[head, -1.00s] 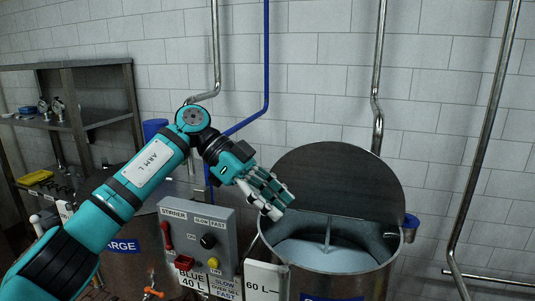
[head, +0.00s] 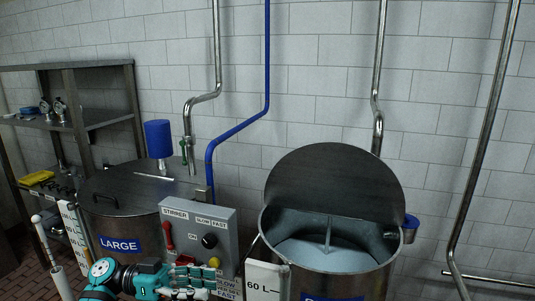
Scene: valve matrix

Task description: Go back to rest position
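My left gripper (head: 188,281) is low in the head view, in front of the lower part of the grey stirrer control box (head: 203,228). Its fingers point right, and no object shows in them. I cannot tell whether it is open or shut, or whether it touches the box. My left arm (head: 112,278) comes in at the bottom edge, and most of it is out of the picture. My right gripper is not in view.
A metal tank marked LARGE (head: 118,225) stands behind my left arm. A tank with its half lid raised (head: 330,255) holds pale liquid at right. A steel shelf (head: 100,115) stands at left. Pipes (head: 267,60) run up the tiled wall.

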